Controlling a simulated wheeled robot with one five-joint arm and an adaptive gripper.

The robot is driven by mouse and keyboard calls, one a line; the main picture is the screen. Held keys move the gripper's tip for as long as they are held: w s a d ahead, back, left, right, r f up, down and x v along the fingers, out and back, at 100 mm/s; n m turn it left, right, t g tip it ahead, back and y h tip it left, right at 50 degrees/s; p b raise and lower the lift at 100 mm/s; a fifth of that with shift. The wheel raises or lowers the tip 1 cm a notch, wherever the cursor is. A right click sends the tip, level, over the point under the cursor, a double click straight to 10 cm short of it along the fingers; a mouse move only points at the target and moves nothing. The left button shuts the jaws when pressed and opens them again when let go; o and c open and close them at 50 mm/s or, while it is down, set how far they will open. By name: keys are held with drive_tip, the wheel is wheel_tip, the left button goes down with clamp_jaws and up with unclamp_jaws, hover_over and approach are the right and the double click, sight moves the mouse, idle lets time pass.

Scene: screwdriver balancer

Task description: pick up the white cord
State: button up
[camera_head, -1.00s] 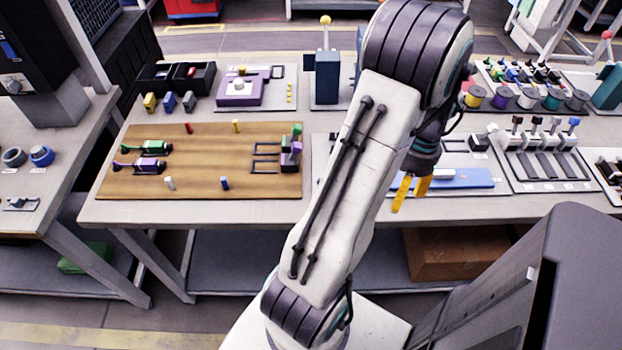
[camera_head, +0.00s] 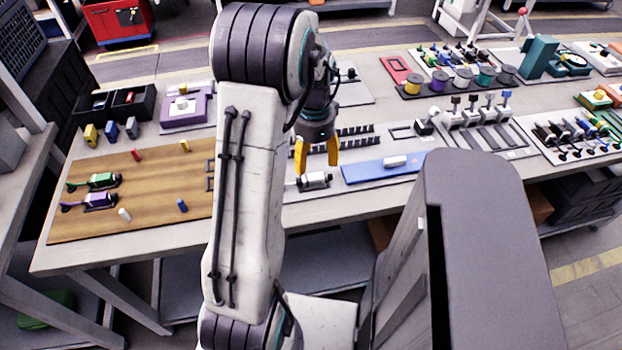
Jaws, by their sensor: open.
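My gripper (camera_head: 317,160) has two yellow fingers, spread apart and empty, above the middle of the workbench. A white and dark tool-like piece (camera_head: 314,180) lies just below the fingertips in the picture; I cannot tell the height gap. No plain white cord can be made out for certain. A short white piece (camera_head: 396,161) lies on a blue mat (camera_head: 362,172), right of my gripper. A pale spool (camera_head: 462,79) stands in the row of coloured spools at the back right; I cannot tell whether it carries cord.
A wooden board (camera_head: 150,210) with a green tool (camera_head: 98,181) and a purple tool (camera_head: 98,200) lies at the left. A rack of levers (camera_head: 480,125) stands right of the mat. My arm hides part of the bench.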

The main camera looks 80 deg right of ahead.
sight(314, 178)
drive_tip(key=shift+f+m, duration=0.1)
drive_tip(key=shift+m, duration=0.4)
drive_tip(key=shift+f, duration=0.2)
drive_tip(key=shift+s+a+f, duration=0.1)
drive_tip(key=shift+a+f, duration=0.05)
drive_tip(key=shift+f, duration=1.55)
drive_tip(key=shift+a+f, duration=0.1)
drive_tip(key=shift+f, duration=1.6)
drive_tip(key=c, duration=1.2)
